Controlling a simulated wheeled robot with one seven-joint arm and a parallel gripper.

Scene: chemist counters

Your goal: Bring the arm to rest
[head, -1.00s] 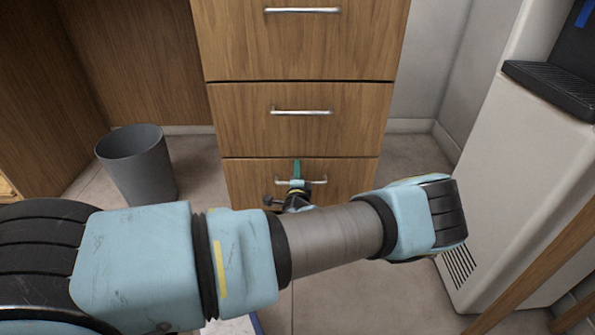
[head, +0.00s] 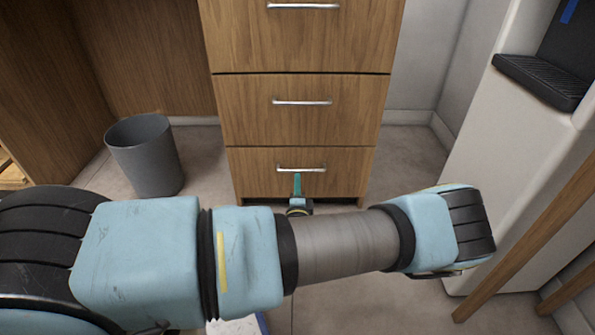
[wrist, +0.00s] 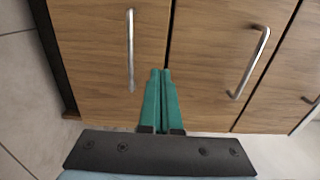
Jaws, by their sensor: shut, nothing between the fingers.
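My gripper (head: 298,180) is low in front of the bottom drawer (head: 345,178) of a wooden cabinet in the head view. Its teal fingers also show in the wrist view (wrist: 161,75), pressed together with nothing between them. The fingertips point toward the cabinet front. The bottom drawer's bar handle (head: 302,169) shows just above the fingertips in the head view. In the wrist view the handle (wrist: 130,50) lies to the left of the fingertips, apart from them. My arm stretches across the lower head view and hides part of the floor.
The drawers are closed, including the middle drawer with its handle (head: 302,102). A grey bin (head: 146,160) stands on the floor at left. A white dispenser (head: 490,170) with a black tray (head: 540,82) stands at right, near wooden legs (head: 530,240). Floor is free between cabinet and dispenser.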

